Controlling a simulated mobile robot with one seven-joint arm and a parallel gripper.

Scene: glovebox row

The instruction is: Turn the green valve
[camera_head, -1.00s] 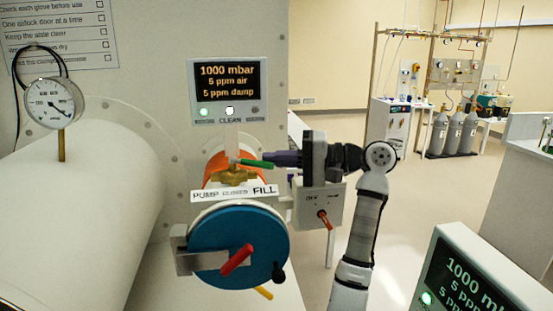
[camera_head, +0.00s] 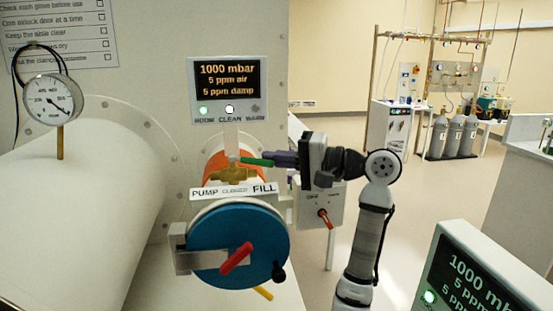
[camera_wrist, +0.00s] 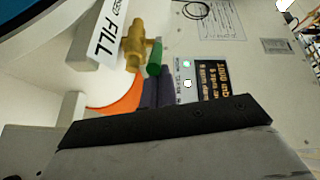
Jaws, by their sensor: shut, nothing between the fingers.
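The green valve handle (camera_head: 257,162) points right from a brass valve body (camera_head: 233,174), above the label plate reading PUMP, CLOSED and FILL (camera_head: 234,190). My gripper (camera_head: 274,159) is shut and empty, with its dark fingertips at the free right end of the green handle. The wrist view shows the green handle (camera_wrist: 155,57) beside the brass body (camera_wrist: 137,45), just past the tips of my fingers (camera_wrist: 157,88). I cannot tell whether the fingertips touch the handle.
Below the valve is a blue round door (camera_head: 225,245) with a red handle (camera_head: 236,258). A switch box (camera_head: 319,207) with an orange lever stands below my gripper. A display (camera_head: 228,91) reads 1000 mbar above. A pressure gauge (camera_head: 54,100) is at left. Floor is clear at right.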

